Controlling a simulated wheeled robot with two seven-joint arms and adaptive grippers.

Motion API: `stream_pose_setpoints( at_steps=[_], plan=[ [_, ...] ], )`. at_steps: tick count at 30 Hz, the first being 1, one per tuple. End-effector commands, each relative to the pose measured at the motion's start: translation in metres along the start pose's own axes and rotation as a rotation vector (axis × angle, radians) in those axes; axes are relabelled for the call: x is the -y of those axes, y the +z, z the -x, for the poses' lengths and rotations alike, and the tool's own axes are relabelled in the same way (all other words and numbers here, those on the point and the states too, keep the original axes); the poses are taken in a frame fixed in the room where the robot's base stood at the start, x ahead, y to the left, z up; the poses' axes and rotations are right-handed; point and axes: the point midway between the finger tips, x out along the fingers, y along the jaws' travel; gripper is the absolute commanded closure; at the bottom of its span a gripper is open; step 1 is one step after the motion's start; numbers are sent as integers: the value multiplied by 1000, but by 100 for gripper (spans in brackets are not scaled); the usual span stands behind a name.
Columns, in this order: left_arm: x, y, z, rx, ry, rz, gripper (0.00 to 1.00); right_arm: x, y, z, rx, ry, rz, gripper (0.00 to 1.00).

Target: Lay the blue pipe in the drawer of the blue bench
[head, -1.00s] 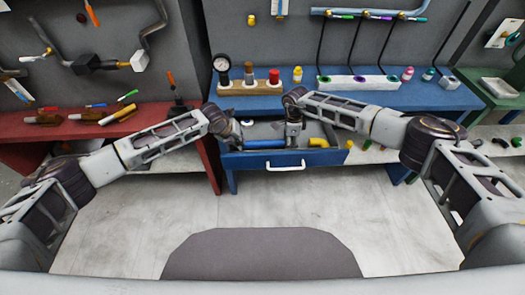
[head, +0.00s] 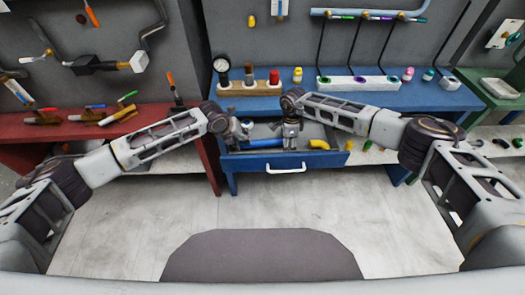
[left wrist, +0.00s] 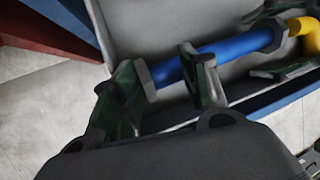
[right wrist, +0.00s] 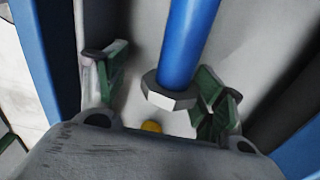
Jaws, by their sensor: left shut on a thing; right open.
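The blue pipe (head: 262,143) lies lengthwise within the open drawer (head: 284,158) of the blue bench (head: 420,97). It has grey hex nuts at its ends. My left gripper (left wrist: 160,66) is shut on the blue pipe (left wrist: 225,52) near its left nut. My right gripper (right wrist: 158,68) is open around the other end, with a finger on each side of the pipe (right wrist: 188,40) and its nut, apart from them. In the head view the wrists partly hide the pipe. Whether it rests on the drawer floor I cannot tell.
A yellow elbow (head: 319,145) is in the drawer at the right; it shows beyond the pipe end in the left wrist view (left wrist: 303,30). A red bench (head: 150,122) stands close at the left. A gauge (head: 221,66) and a white rack (head: 358,83) stand on the blue bench.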

Motion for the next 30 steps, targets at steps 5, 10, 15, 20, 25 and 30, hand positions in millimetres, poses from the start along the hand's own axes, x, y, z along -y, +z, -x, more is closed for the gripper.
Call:
stream_pose_setpoints(
  at_steps=[5, 10, 15, 20, 25, 30],
  plan=[
    [8, 1, 20, 4, -14, -4, 64, -6, 13, 0, 14, 9, 17, 30],
    [7, 0, 36, 2, -10, -5, 64, -7, 12, 0, 12, 10, 16, 30],
    [6, 0, 51, 0, -7, -3, 64, -7, 11, -1, 10, 10, 15, 30],
    [5, 0, 59, -2, -4, -2, 64, -6, 9, -1, 7, 11, 12, 30],
    [4, -1, 62, -3, -1, -2, 64, -6, 8, -2, 5, 11, 11, 30],
    [4, -1, 62, -3, 0, -2, 64, -6, 6, -2, 3, 11, 9, 30]
  ],
)
